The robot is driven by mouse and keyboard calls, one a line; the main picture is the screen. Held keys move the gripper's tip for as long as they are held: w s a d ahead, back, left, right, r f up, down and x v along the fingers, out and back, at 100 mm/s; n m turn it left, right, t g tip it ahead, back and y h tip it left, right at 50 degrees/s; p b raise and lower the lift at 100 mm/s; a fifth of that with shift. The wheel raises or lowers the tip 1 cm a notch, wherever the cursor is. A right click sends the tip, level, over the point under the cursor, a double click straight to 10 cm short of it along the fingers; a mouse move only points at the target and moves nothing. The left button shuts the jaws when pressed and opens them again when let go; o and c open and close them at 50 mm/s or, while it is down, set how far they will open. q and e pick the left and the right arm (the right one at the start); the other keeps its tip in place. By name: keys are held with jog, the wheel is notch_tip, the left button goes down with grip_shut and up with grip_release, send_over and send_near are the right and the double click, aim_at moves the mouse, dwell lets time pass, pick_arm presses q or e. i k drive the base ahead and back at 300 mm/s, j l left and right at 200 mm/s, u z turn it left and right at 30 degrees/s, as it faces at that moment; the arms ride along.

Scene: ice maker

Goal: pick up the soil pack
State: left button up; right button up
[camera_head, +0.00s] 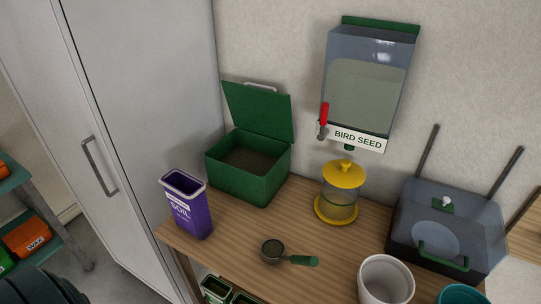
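The soil pack (189,207) is a purple, open-topped upright pack with a white rim and white "SOIL" lettering. It stands on the left end of the wooden table (235,235), close to the table's left edge. Neither of my grippers shows in the head view, so nothing is seen touching the pack.
An open green box (248,179) stands behind the soil pack. A scoop (274,252), a yellow-lidded jar (341,193), a white pot (385,280) and a dark clear-lidded container (440,232) stand to the right. A BIRD SEED dispenser (368,90) hangs above. A grey cabinet (145,110) is left.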

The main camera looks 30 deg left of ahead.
aim_at(186, 194)
jog(key=u, duration=1.55)
